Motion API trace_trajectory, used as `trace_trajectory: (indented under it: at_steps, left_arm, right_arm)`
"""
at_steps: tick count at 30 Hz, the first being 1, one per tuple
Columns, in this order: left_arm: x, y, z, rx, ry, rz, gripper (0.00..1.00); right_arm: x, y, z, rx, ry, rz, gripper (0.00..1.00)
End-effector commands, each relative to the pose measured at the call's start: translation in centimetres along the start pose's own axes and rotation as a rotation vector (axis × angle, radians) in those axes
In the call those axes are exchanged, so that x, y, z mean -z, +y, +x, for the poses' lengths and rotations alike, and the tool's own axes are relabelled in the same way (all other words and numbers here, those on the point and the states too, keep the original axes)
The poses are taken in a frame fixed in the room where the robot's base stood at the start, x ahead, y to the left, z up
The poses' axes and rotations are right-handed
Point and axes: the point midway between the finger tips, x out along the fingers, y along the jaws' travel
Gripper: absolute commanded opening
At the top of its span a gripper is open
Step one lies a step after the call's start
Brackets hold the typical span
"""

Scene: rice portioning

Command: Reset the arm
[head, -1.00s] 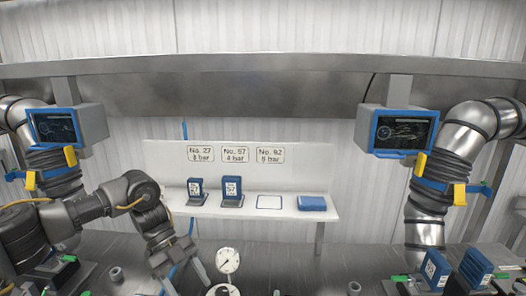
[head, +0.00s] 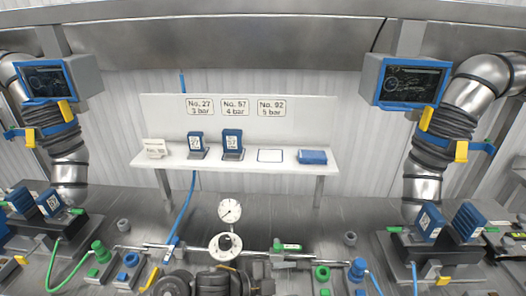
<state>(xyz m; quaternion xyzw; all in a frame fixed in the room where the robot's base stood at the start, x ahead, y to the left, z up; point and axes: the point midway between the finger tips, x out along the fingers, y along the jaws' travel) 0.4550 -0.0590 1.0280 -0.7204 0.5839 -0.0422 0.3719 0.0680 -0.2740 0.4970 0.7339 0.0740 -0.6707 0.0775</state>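Dark grey links of my arm (head: 205,283) show at the bottom edge, low and slightly left of the middle. They partly cover the near edge of the bench. No fingertips of either gripper show, so I cannot see whether they are open or hold anything. My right arm cannot be made out.
A white shelf (head: 225,162) holds two upright blue blocks (head: 232,142), a flat blue block (head: 312,157) and a small sign (head: 154,148). A gauge (head: 229,210), pipe fittings and a blue hose (head: 182,218) stand on the metal bench. Blue-block stations flank it, below two screens (head: 408,82).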

Motion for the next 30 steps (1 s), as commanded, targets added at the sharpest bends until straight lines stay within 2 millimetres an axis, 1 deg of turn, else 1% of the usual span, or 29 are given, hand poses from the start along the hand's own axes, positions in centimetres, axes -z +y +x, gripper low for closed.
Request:
trace_trajectory:
  at_steps: [1,2,5,6,8,9,11,12,15,18,22,28,30]
  left_arm:
    - [-0.5,0.3,-0.8,0.080,-0.049,-0.096,0.60]
    - [-1.0,0.3,-1.5,0.130,-0.088,-0.154,0.60]
    - [-4.1,1.1,-4.9,0.276,-0.249,-0.374,0.60]
    - [-5.6,1.9,-6.7,0.324,-0.323,-0.471,0.60]
    - [-7.9,3.8,-9.8,0.383,-0.439,-0.618,0.60]
    - [-9.2,5.3,-11.9,0.413,-0.517,-0.711,0.60]
    - [-10.8,7.6,-14.7,0.443,-0.614,-0.828,0.60]
    - [-11.5,9.0,-16.3,0.455,-0.669,-0.892,0.60]
    - [-12.6,12.1,-19.5,0.474,-0.781,-1.022,0.60]
    - [-13.0,14.8,-22.2,0.482,-0.868,-1.124,0.60]
    - [-13.1,18.1,-25.2,0.482,-0.967,-1.239,0.60]
    - [-12.4,22.6,-29.4,0.479,-1.101,-1.399,0.60]
    - [-14.9,23.5,-27.8,0.470,-1.103,-1.392,0.60]
  right_arm:
    - [0.0,0.0,0.0,0.000,0.000,0.000,0.36]
    - [0.0,0.0,0.0,0.000,0.000,0.000,0.36]
    - [0.0,0.0,0.0,0.000,0.000,0.000,0.36]
    - [0.0,0.0,0.0,0.000,0.000,0.000,0.36]
    - [0.0,0.0,0.0,0.000,0.000,0.000,0.36]
    - [0.1,0.0,0.0,0.000,0.001,0.000,0.36]
    - [0.1,0.0,0.0,0.000,0.001,0.000,0.36]
    - [0.2,0.1,0.0,-0.001,0.002,0.000,0.36]
    - [0.2,0.1,0.0,-0.001,0.002,0.000,0.36]
    - [0.2,0.1,0.0,-0.001,0.002,0.000,0.36]
    - [0.1,0.1,0.0,-0.002,0.002,0.000,0.36]
    - [0.2,0.1,0.0,-0.002,0.002,-0.001,0.36]
    - [0.1,0.1,0.7,-0.002,0.003,-0.001,0.36]
